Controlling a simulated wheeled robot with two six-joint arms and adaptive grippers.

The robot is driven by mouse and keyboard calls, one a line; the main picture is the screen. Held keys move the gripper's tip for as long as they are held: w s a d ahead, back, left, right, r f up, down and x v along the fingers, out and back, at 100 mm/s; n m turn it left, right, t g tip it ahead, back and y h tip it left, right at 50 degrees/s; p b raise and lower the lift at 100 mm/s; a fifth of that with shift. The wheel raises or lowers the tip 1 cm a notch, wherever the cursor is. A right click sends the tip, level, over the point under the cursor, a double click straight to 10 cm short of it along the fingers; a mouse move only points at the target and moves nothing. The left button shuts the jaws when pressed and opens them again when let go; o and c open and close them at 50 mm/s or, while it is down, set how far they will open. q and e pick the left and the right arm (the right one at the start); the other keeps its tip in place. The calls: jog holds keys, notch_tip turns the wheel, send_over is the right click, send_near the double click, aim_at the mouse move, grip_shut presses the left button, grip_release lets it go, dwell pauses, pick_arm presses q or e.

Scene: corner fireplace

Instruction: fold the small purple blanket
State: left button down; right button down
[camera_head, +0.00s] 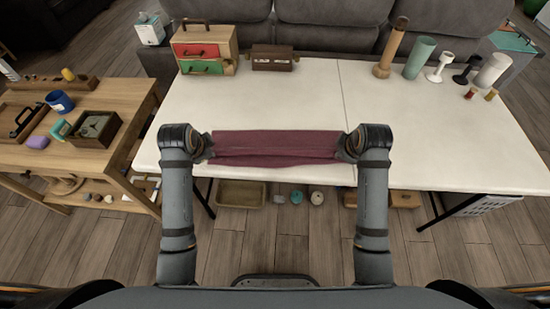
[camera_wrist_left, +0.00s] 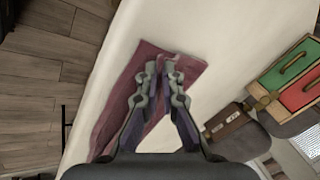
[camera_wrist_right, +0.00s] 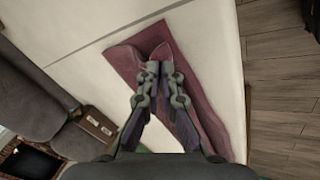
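The small purple blanket (camera_head: 275,147) lies as a long strip along the near edge of the white table, with a lengthwise crease or layer edge and a lower part reaching the table's edge. My left gripper (camera_head: 207,149) is at its left end, and my right gripper (camera_head: 345,149) is at its right end. In the left wrist view, the left fingertips (camera_wrist_left: 164,64) are close together with bunched cloth between them. In the right wrist view, the right fingertips (camera_wrist_right: 160,68) likewise pinch a raised fold of the blanket (camera_wrist_right: 125,60). My arms hide the blanket's outer corners in the head view.
The white table (camera_head: 290,95) is clear behind the blanket. A wooden drawer box (camera_head: 205,48), a small brown box (camera_head: 272,58) and several cylinders, including a green one (camera_head: 419,58), stand along its back. A wooden side table (camera_head: 110,155) is at left; a sofa stands behind.

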pick_arm(q)
jog(key=shift+f, duration=0.35)
pick_arm(e)
jog(key=shift+f, duration=0.35)
pick_arm(q)
jog(key=shift+r, duration=0.1)
pick_arm(e)
jog(key=shift+r, duration=0.1)
pick_arm(q)
jog(key=c, duration=1.2)
grip_release()
pick_arm(e)
jog(key=c, duration=1.2)
grip_release()
